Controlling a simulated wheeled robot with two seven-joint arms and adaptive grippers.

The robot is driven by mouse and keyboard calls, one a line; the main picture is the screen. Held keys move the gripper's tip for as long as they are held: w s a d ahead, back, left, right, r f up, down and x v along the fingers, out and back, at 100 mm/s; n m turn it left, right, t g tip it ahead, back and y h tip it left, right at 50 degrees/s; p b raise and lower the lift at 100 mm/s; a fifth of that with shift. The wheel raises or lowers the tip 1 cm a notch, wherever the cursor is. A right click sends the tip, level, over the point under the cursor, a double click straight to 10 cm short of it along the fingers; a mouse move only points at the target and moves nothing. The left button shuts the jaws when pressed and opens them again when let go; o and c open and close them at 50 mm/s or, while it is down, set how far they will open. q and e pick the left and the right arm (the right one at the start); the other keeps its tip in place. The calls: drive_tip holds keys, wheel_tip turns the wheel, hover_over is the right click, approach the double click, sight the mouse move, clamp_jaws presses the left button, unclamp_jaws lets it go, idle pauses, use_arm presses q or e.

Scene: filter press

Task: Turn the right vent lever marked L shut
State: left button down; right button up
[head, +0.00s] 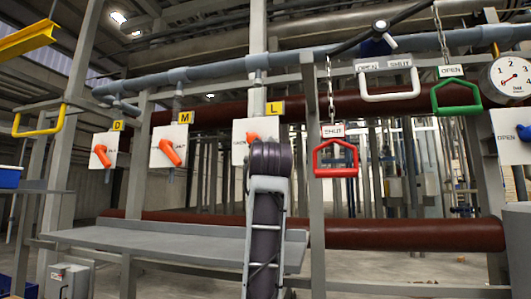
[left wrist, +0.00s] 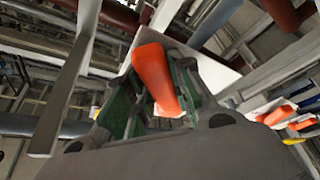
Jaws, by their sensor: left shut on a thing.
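The orange vent lever (head: 253,137) under the yellow L tag (head: 275,108) is mounted on a white plate (head: 239,129). In the head view, my left arm covers most of the lever and part of the plate, so its angle is hard to tell there. In the left wrist view, the orange lever (left wrist: 154,72) sits between the green-padded fingers of my left gripper (left wrist: 152,97), which is shut on it. My right gripper is in neither view.
Similar orange levers under tags D (head: 101,155) and M (head: 171,152) are to the left. A red handle (head: 335,170) marked SHUT hangs on a chain close to the right of my arm. A green handle (head: 457,109) hangs farther right. A grey shelf (head: 150,242) runs below.

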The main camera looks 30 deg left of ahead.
use_arm(q)
drive_tip(key=c, duration=1.2)
unclamp_jaws()
drive_tip(key=shift+c, duration=0.2)
drive_tip(key=shift+s, duration=0.1)
drive_tip(key=v, duration=1.1)
drive_tip(key=shift+s+d+f, duration=0.2)
drive_tip(key=shift+s+d, duration=0.05)
drive_tip(key=shift+s, duration=0.05)
drive_tip(key=shift+f, duration=0.1)
